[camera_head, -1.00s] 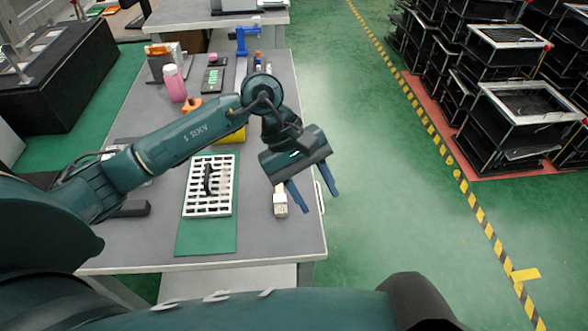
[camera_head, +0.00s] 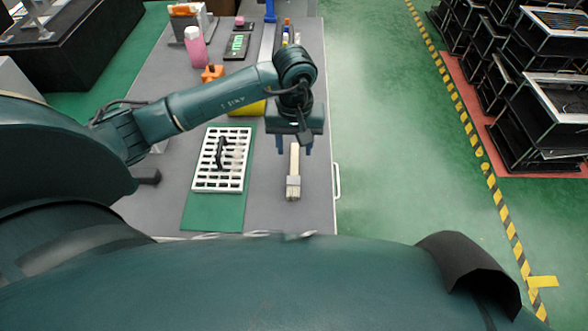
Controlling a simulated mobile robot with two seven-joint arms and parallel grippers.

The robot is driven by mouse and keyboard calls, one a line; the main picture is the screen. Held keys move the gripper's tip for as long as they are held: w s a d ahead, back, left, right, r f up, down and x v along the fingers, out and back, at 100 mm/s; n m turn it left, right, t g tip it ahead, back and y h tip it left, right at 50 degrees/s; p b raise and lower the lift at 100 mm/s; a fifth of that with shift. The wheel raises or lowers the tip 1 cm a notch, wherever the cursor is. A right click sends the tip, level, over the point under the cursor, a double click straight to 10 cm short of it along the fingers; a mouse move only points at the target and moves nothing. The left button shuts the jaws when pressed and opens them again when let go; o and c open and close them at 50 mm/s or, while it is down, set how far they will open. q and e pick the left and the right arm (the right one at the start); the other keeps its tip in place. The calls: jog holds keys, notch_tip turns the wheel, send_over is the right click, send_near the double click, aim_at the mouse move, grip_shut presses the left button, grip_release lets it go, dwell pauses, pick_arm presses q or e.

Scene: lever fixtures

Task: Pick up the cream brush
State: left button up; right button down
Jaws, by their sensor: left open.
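The cream brush (camera_head: 294,172) lies on the grey table near its right edge, long side pointing away from me, with a broader grey-brown end towards me. My left gripper (camera_head: 294,148) points down at the brush's far end, one blue finger on each side of it in this view. The gripper is open. I cannot tell how high the fingertips are above the table or whether they touch the brush. My right gripper is not in view.
A white slotted rack (camera_head: 222,159) with a black-handled item on it sits on a green mat (camera_head: 214,212) left of the brush. A pink bottle (camera_head: 195,47), an orange block (camera_head: 213,73) and a yellow item (camera_head: 247,108) stand farther back. Bare table (camera_head: 266,195) lies between mat and brush.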

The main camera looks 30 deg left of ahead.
pick_arm(q)
notch_tip(320, 180, down, 4)
jog(key=shift+w+a, duration=0.1)
jog(key=shift+w, duration=0.05)
jog(key=shift+c, duration=0.4)
grip_shut()
